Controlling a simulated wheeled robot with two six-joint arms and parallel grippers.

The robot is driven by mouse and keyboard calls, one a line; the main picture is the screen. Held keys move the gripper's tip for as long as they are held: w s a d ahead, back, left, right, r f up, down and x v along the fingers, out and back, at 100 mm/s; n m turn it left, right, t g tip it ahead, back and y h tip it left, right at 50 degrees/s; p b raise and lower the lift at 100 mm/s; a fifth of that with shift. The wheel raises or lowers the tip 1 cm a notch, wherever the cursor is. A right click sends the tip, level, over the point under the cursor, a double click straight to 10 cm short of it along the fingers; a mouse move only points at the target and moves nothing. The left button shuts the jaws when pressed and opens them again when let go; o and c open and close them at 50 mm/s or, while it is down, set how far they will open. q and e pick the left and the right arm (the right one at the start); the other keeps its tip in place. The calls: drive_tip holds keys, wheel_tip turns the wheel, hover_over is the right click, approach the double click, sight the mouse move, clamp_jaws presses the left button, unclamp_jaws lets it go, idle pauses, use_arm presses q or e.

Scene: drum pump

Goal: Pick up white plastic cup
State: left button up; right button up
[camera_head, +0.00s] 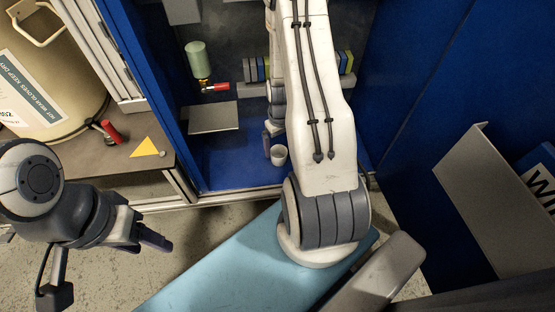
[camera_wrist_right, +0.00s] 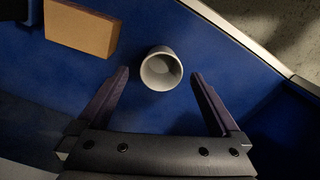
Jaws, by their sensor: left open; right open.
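The white plastic cup (camera_head: 279,155) stands on the blue cabinet floor, just right of my right gripper's visible finger in the head view. In the right wrist view the cup (camera_wrist_right: 161,69) shows its open rim, ahead of and between the two fingertips. My right gripper (camera_wrist_right: 158,72) is open, with a finger on each side of the cup and gaps between. In the head view my right gripper (camera_head: 268,139) is partly hidden behind my own arm. My left gripper (camera_head: 155,241) is open and empty, outside the cabinet at the lower left.
The blue cabinet floor (camera_head: 228,170) is clear left of the cup. A grey panel (camera_head: 214,118), a red-handled item (camera_head: 215,87) and a green bottle (camera_head: 198,60) are behind it. A tan block (camera_wrist_right: 80,28) lies near the left finger. A large drum (camera_head: 45,75) stands left.

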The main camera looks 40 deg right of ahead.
sight(279, 153)
drive_tip(key=f+b, duration=0.4)
drive_tip(key=f, duration=0.1)
drive_tip(key=shift+w+f, duration=0.15)
drive_tip(key=shift+w, duration=0.05)
drive_tip(key=c, duration=1.3)
drive_tip(key=shift+r, duration=0.2)
